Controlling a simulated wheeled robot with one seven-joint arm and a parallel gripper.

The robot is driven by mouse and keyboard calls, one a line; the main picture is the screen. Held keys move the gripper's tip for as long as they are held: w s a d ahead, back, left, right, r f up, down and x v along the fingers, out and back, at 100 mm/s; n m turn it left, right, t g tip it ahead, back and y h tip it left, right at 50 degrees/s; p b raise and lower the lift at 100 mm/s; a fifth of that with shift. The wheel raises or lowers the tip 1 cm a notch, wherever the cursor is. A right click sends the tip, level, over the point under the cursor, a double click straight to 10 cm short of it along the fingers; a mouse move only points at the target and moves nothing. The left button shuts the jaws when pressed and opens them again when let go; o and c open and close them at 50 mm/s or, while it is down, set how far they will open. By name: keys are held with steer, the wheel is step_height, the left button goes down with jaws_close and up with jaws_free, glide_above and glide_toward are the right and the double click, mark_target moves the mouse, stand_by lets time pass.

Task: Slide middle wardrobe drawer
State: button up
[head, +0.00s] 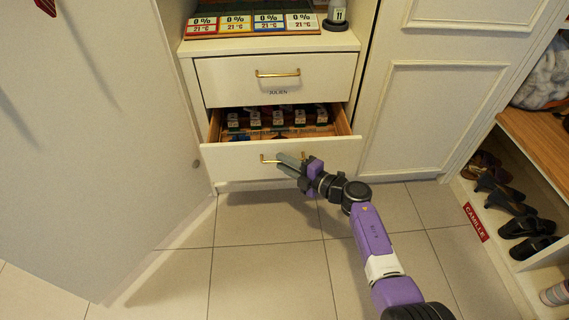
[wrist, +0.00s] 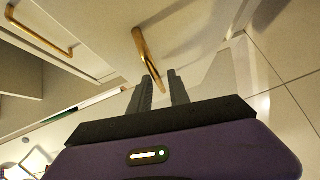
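The white cabinet has two drawer fronts in the head view. The lower drawer (head: 235,158) is pulled part way out, showing a wooden inside with several small labelled items. Its brass handle (head: 266,159) is partly hidden by my gripper (head: 285,158). In the wrist view, the handle (wrist: 147,55) runs down toward the gap between my fingertips (wrist: 159,75). My fingers are apart, with the handle's near end at or between them; firm contact cannot be told. The upper drawer (head: 225,80), labelled JULIEN, is shut, with its own brass handle (head: 278,73).
A large white door panel (head: 90,130) stands at the left. Panelled white doors (head: 430,110) are at the right. A shoe shelf (head: 540,145) with dark shoes (head: 505,200) stands far right. The tiled floor (head: 265,255) in front is clear.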

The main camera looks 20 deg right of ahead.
steer(key=shift+o, duration=0.2)
steer(key=p+v, duration=0.4)
steer(key=v, duration=0.3)
steer(key=shift+s+d, duration=0.2)
steer(key=shift+s, duration=0.15)
